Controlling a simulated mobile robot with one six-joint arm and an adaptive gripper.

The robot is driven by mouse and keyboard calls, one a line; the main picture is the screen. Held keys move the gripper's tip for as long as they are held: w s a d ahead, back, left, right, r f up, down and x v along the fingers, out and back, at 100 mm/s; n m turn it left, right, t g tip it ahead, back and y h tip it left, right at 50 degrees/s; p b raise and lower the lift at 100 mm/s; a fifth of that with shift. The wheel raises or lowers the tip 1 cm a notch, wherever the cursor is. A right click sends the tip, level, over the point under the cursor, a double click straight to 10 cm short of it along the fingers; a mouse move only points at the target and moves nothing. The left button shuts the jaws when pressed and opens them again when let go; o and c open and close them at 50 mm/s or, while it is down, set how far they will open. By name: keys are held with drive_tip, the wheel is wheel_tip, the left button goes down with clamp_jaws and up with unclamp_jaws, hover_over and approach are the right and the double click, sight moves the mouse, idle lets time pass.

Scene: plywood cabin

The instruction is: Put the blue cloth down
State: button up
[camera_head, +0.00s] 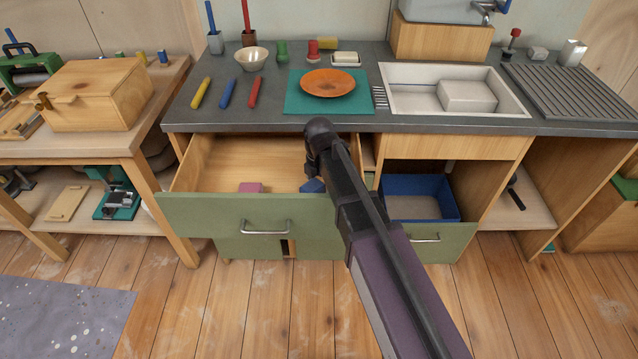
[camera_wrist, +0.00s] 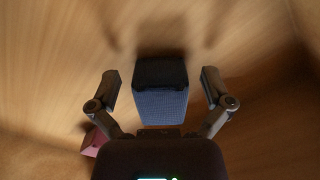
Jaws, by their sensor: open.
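The blue cloth (camera_wrist: 160,92) shows in the wrist view as a folded, dark blue block on the wooden floor of the open drawer. In the head view it is a small blue patch (camera_head: 312,186), partly hidden by my arm. My gripper (camera_wrist: 160,76) is open inside the drawer. Its two fingers stand on either side of the cloth, with a visible gap on each side. The open drawer (camera_head: 225,213) has a green front with a metal handle.
A pink block (camera_head: 250,187) lies in the drawer left of the cloth; it also shows in the wrist view (camera_wrist: 94,141). The dark countertop (camera_head: 420,122) above holds an orange plate (camera_head: 328,83) on a teal mat. A blue bin (camera_head: 415,187) sits in an opening to the right.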

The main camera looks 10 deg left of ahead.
sight(320, 181)
drive_tip(key=shift+r, duration=0.1)
wheel_tip(320, 181, up, 12)
drive_tip(key=p, duration=1.2)
drive_tip(key=shift+d, duration=0.15)
idle(0.9)
drive_tip(key=s+d+m, duration=0.4)
drive_tip(key=d+m, duration=1.1)
drive_tip(key=d, duration=0.1)
drive_tip(key=s+d+m, duration=0.4)
drive_tip(key=d+m, duration=1)
drive_tip(key=d, duration=0.3)
drive_tip(key=shift+s+m, duration=0.15)
drive_tip(key=shift+m, duration=0.25)
drive_tip(key=shift+d, duration=0.1)
